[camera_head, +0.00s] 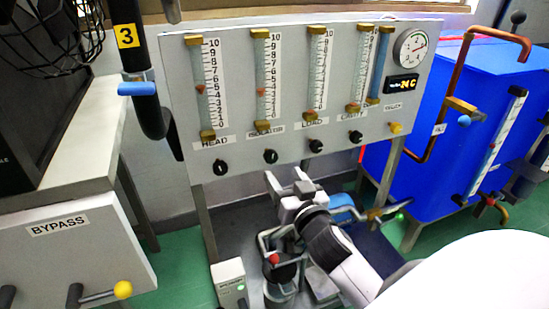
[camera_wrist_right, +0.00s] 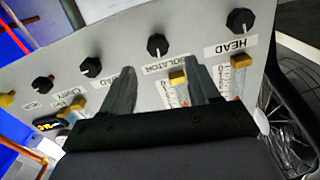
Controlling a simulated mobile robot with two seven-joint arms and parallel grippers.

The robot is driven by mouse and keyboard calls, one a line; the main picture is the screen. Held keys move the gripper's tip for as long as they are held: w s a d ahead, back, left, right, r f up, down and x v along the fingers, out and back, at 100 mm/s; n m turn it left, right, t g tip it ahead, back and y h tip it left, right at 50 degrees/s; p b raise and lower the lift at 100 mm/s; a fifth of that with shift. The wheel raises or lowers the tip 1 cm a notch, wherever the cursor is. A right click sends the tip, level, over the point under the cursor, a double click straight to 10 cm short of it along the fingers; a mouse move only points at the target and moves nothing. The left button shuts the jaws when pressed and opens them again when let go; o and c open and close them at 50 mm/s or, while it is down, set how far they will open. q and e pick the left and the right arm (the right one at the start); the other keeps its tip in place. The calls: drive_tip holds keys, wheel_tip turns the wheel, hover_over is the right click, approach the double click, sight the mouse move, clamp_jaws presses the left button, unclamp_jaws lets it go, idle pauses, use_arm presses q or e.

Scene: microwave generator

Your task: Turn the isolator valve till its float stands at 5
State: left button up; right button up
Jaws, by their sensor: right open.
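The isolator valve is a black knob (camera_head: 270,156) below the ISOLATOR label on the grey panel. Its glass tube (camera_head: 264,72) has an orange-red float (camera_head: 262,91) that stands near 4. My right gripper (camera_head: 284,177) is open and empty, below and slightly right of the knob in the head view. In the right wrist view, turned upside down, the isolator knob (camera_wrist_right: 157,45) lies beyond the fingertips, sideways between the two spread fingers (camera_wrist_right: 161,75). No contact shows. My left gripper is not in view.
The HEAD knob (camera_head: 219,167), LOAD knob (camera_head: 316,146) and CAVITY knob (camera_head: 355,137) flank the isolator knob. Below are a pump-like unit with a red ball (camera_head: 274,258) and a small white box (camera_head: 229,283). A blue tank (camera_head: 455,130) with copper pipes stands right.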

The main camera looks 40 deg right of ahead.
sight(272, 158)
drive_tip(key=shift+m, duration=0.3)
drive_tip(key=b+x, duration=0.1)
drive_tip(key=x, duration=0.4)
drive_tip(key=shift+w+d, duration=0.2)
drive_tip(key=shift+d, duration=0.05)
drive_tip(key=shift+x, duration=0.8)
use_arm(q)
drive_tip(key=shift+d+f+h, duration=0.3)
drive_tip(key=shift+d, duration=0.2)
